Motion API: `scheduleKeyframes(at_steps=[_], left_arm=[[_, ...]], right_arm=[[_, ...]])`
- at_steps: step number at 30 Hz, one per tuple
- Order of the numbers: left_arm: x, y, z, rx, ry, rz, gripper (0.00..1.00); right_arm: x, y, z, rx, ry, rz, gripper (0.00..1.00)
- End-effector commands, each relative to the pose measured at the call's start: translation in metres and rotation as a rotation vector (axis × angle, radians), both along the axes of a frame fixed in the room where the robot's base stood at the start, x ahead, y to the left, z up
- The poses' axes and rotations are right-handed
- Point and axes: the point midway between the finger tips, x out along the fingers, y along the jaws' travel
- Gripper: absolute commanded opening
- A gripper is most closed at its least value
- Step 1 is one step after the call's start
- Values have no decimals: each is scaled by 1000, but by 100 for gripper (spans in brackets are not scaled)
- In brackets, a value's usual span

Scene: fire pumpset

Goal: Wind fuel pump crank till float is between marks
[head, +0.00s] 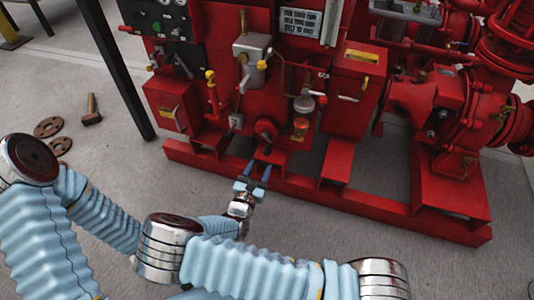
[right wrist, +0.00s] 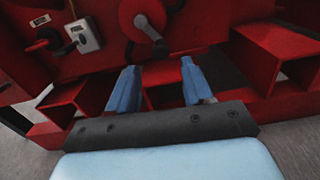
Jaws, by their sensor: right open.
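My right gripper (head: 258,172) is open and empty in front of the lower part of the red pumpset. In the right wrist view its two blue fingers (right wrist: 158,66) stand apart, pointing at a round red housing (right wrist: 140,18) with a grey crank-like arm (right wrist: 148,28). The fingertips appear short of this arm and below it. The same round housing (head: 265,129) shows small in the head view. I cannot tell for certain that it is the fuel pump crank. A float and its marks cannot be made out. My left gripper is out of view.
A grey box (head: 251,48) with pipes and a glass bowl (head: 303,103) are mounted above. The red base rail (head: 400,208) runs along the floor. A dark post (head: 118,70) stands at left; discs (head: 48,126) lie on the floor.

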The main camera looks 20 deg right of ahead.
Motion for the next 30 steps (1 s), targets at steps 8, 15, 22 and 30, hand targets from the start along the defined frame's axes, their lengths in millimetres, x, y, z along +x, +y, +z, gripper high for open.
scheduleKeyframes(at_steps=[8, 15, 22, 30], left_arm=[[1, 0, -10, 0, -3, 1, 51], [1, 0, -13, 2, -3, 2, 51], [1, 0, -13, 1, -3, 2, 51], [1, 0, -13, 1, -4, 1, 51]], right_arm=[[48, -33, -2, 1, 0, -4, 51], [65, -45, -1, 2, 1, -3, 51], [66, -45, 0, 2, 1, -3, 51], [66, -45, 0, 2, 1, -3, 15]])
